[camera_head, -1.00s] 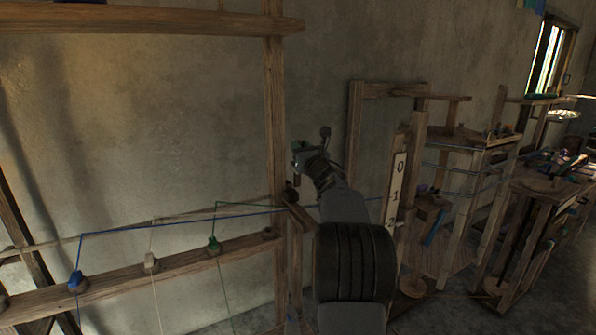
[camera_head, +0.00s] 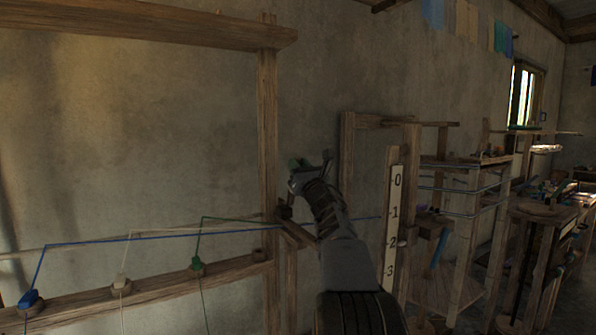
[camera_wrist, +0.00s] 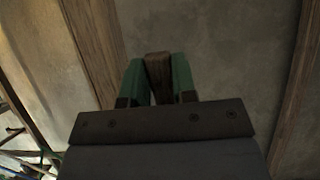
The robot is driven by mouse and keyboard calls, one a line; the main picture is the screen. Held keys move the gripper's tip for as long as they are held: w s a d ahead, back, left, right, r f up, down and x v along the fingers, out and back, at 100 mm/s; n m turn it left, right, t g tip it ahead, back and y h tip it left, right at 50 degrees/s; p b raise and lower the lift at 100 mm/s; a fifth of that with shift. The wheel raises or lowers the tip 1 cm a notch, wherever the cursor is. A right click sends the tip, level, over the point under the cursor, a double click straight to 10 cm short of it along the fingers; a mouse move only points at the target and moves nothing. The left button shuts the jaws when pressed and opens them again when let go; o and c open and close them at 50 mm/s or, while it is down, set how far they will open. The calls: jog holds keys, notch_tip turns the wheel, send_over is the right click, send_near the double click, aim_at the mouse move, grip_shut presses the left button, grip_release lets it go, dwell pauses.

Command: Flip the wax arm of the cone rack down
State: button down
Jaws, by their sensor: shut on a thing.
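The cone rack's upright post (camera_head: 267,130) stands left of my gripper (camera_head: 303,172). Its lower rail (camera_head: 150,288) carries a blue cone (camera_head: 31,300), a white cone (camera_head: 121,285) and a green cone (camera_head: 197,265), with threads rising from them. In the wrist view, the green fingers of my gripper (camera_wrist: 157,82) are closed on both sides of a dark brown wooden piece (camera_wrist: 158,72). It may be the wax arm, but I cannot tell for sure. In the head view the held piece is mostly hidden by my gripper.
A board marked with numbers (camera_head: 393,220) stands right of my arm. Behind it are a wooden frame (camera_head: 348,160) and a workbench (camera_head: 545,212) with small items. A plain wall is behind the rack. A top beam (camera_head: 140,30) crosses at upper left.

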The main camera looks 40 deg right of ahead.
jog(key=c, duration=0.9)
grip_release()
jog(key=shift+s, duration=0.1)
jog(key=b+v, duration=0.3)
jog(key=v, duration=1)
jog(key=shift+s+f+b, duration=0.2)
jog(key=shift+s+b, duration=0.1)
